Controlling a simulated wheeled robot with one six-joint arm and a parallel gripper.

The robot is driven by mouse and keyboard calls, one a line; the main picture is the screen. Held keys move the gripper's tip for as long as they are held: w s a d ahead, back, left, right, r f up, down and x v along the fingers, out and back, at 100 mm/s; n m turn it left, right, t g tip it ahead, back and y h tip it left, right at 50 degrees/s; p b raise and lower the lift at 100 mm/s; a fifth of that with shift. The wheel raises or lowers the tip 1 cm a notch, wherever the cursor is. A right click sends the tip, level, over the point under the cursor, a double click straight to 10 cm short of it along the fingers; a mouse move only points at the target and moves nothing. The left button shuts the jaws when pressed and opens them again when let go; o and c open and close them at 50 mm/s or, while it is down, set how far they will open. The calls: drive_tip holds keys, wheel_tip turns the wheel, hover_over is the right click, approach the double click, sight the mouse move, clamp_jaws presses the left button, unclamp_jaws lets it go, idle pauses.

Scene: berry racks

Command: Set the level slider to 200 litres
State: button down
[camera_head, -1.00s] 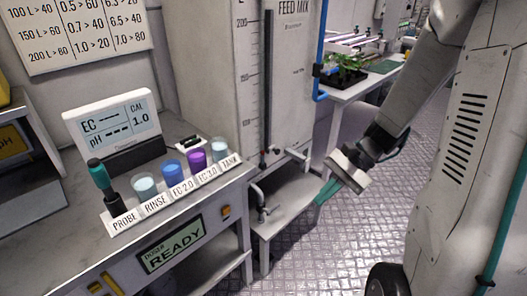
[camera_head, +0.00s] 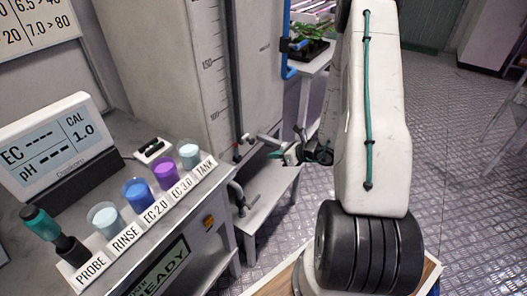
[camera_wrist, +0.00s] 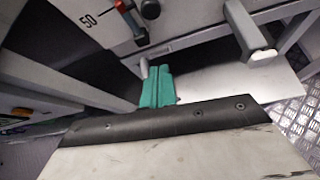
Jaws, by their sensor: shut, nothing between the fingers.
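The level slider stands low on the tall grey feed mix tank (camera_head: 172,60), at the bottom of its dark vertical slot (camera_head: 232,70). The 100 and 150 marks show higher up in the head view. My gripper (camera_head: 273,155) is shut and empty, right of the slot's lower end. In the wrist view its teal fingers (camera_wrist: 156,82) are below the slider and apart from it.
A grey pipe stub (camera_wrist: 255,45) juts out right of the slider. A low step (camera_head: 265,200) stands below. The bench at left holds several cups (camera_head: 135,190), a probe (camera_head: 45,230) and a meter (camera_head: 50,150). Open floor lies at right.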

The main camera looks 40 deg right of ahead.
sight(248, 141)
drive_tip(key=x, duration=0.8)
drive_tip(key=shift+w+d+r, duration=0.1)
drive_tip(key=shift+w+r, duration=0.15)
drive_tip(key=shift+r, duration=0.65)
drive_tip(key=shift+w+d+r, duration=0.15)
drive_tip(key=shift+w+r, duration=0.1)
drive_tip(key=shift+r, duration=0.7)
